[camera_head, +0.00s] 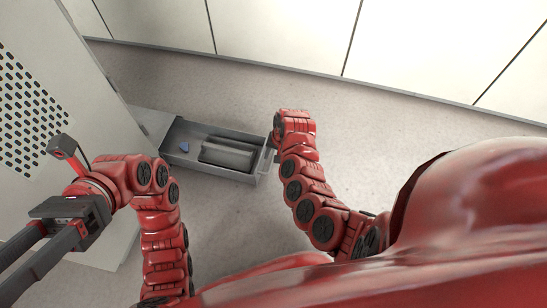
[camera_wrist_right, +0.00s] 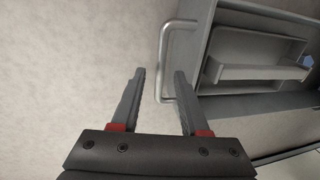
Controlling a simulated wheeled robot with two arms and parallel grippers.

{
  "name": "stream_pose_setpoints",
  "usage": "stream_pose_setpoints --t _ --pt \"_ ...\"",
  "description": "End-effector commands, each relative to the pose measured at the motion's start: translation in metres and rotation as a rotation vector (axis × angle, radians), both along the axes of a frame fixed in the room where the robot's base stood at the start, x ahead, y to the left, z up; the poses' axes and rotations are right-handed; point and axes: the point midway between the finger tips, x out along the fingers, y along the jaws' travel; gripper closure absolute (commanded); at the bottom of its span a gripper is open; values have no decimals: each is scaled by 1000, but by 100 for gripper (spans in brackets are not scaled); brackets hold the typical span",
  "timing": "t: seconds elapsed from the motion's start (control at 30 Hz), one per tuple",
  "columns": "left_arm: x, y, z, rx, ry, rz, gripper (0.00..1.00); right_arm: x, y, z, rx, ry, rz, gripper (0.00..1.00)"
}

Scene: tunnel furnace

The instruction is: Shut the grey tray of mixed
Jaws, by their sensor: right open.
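The grey tray (camera_head: 205,170) is pulled out of the light cabinet at the left, low near the floor. It holds a grey box-like piece (camera_head: 228,154) and a small blue piece (camera_head: 185,146). In the right wrist view, the tray (camera_wrist_right: 207,38) has a pale bar handle (camera_wrist_right: 163,62) on its end. My right gripper (camera_wrist_right: 160,72) is open, with the handle showing between its fingertips; contact is unclear. In the head view my right arm hides most of that gripper. My left gripper (camera_head: 22,262) is open and empty at the lower left, away from the tray.
The light cabinet (camera_head: 75,130) with a perforated panel stands at the left, close to my left arm. Pale wall panels (camera_head: 285,35) run along the back. The speckled floor (camera_head: 380,130) is clear to the right of the tray.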

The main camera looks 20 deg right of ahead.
Motion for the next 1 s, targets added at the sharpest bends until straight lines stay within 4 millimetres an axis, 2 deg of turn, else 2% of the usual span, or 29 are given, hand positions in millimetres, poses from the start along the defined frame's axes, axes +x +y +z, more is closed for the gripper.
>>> stream_pose_setpoints --t 0.4,0.6,0.67,1.0 --pt "-7 6 -1 -27 -44 -24 50 0 1 -3 0 0 -1 55" --pt "-7 6 -1 -26 -44 -23 50 0 1 -3 1 1 -1 91" --pt "-7 6 -1 -26 -44 -23 50 0 1 -3 1 1 -1 100" --pt "-7 6 -1 -26 -44 -23 50 0 1 -4 1 1 -1 100"
